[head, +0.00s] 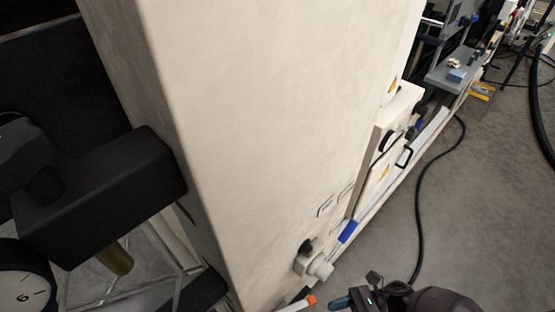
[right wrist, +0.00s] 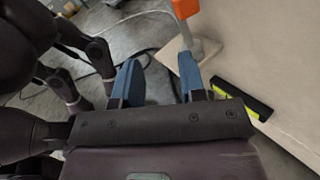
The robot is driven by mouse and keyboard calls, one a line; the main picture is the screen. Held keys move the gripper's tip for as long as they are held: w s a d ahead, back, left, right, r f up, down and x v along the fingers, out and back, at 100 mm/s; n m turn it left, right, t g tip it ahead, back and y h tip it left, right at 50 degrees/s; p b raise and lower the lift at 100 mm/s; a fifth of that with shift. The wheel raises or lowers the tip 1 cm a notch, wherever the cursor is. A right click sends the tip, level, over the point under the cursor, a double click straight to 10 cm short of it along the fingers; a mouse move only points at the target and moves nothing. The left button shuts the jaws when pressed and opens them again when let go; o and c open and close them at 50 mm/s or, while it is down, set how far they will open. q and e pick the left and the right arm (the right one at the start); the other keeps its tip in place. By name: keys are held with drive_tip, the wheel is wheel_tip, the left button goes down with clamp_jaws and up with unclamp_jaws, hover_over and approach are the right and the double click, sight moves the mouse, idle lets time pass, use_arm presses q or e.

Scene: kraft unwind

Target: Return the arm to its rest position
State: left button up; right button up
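My right gripper (right wrist: 158,62) shows in the right wrist view with its two blue fingers apart and nothing visible between them. In the head view the right gripper (head: 342,303) is at the bottom edge, low in front of the cream machine cabinet (head: 265,120), with one blue finger showing. A white post with an orange end (right wrist: 186,8) stands just beyond the right-hand finger in the wrist view; I cannot tell whether they touch. It also shows left of the gripper in the head view (head: 309,300). My left gripper is in neither view.
A white round knob (head: 320,267) sticks out low on the cabinet. A black cable (head: 419,205) lies on the grey floor (head: 480,200), which is mostly open at the right. A black box (head: 100,195) and a dial gauge (head: 25,285) are at the left.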

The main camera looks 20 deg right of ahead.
wheel_tip(320, 180, up, 22)
drive_tip(key=f+m+t+h+p, duration=0.1)
drive_tip(key=m+t+h+p, duration=1.05)
drive_tip(key=m, duration=1.45)
use_arm(q)
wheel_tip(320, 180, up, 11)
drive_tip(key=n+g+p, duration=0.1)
drive_tip(key=p, duration=0.8)
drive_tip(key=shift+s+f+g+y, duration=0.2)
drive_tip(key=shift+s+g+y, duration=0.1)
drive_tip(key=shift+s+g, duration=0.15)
use_arm(e)
drive_tip(key=s+d+r+m+g+h, duration=0.1)
drive_tip(key=s+r+m+g+h, duration=0.1)
drive_tip(key=s+r+m, duration=0.4)
drive_tip(key=s+d+r+m+g+h, duration=0.2)
drive_tip(key=s+r+m, duration=0.4)
drive_tip(key=m, duration=0.9)
drive_tip(key=shift+r+g+h, duration=0.55)
drive_tip(key=shift+h, duration=0.3)
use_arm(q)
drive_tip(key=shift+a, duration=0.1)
use_arm(e)
drive_tip(key=shift+d, duration=0.1)
